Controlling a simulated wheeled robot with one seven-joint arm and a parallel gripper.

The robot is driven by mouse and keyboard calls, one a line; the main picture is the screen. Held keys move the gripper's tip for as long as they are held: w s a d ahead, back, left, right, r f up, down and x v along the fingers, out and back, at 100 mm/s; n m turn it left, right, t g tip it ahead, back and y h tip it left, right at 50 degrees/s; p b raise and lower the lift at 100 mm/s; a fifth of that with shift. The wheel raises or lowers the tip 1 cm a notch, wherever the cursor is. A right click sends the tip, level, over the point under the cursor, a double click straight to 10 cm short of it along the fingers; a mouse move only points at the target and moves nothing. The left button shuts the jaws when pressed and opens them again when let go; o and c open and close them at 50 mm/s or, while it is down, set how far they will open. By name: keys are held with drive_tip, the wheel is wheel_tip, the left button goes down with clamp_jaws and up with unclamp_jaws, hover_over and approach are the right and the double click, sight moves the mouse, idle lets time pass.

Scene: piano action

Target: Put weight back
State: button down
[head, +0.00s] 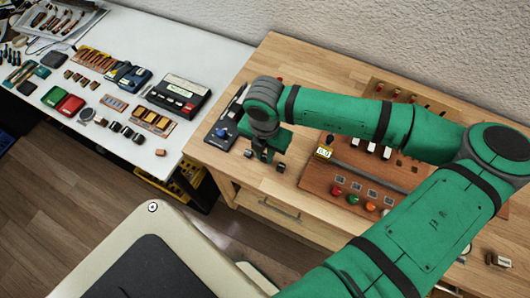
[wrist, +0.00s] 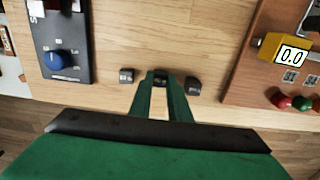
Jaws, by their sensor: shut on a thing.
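My gripper (wrist: 161,82) points down at the front part of the wooden bench and is shut on a small dark weight (wrist: 160,75). Only part of this weight shows between the fingertips. In the head view my gripper (head: 266,157) is small and the held weight is mostly hidden. One similar dark weight (wrist: 127,76) with pale markings lies just left of my fingers. Another dark weight (wrist: 193,86) lies just right of them. I cannot tell whether the held weight touches the bench.
A dark panel with a blue knob (wrist: 60,61) lies to the left. A wooden board (head: 316,181) with coloured buttons and a yellow display (wrist: 280,51) reading 0.0 lies to the right. The bench's front edge is close. A white table (head: 130,60) with several devices stands left.

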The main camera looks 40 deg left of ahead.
sight(265, 157)
drive_tip(key=shift+f, duration=0.1)
drive_tip(key=c, duration=1.7)
unclamp_jaws()
drive_tip(key=shift+o, duration=0.2)
drive_tip(key=shift+w, duration=0.1)
wheel_tip(265, 157, up, 12)
